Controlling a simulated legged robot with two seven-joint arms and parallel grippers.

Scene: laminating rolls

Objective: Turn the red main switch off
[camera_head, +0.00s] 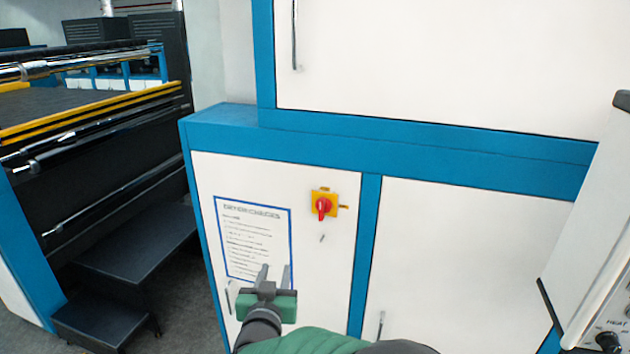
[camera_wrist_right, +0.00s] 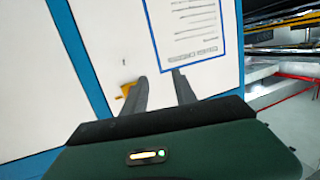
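The red main switch (camera_head: 323,205) is a red knob on a yellow square plate (camera_head: 331,198), on the white cabinet door to the right of a printed sheet. My right gripper (camera_head: 274,268) is below and left of the switch, in front of the lower part of the sheet. Its two fingers are apart with nothing between them. In the right wrist view the fingers of the right gripper (camera_wrist_right: 163,83) are also spread. A bit of the yellow plate (camera_wrist_right: 126,90) shows beside the left finger there; the red knob is hidden. My left gripper is in neither view.
The blue-framed sheet (camera_head: 253,238) hangs on the door. A control panel (camera_head: 600,250) juts in at the right edge. Dark steps (camera_head: 135,245) and a roller machine (camera_head: 90,130) stand at the left. The door around the switch is clear, apart from a small keyhole or latch below it.

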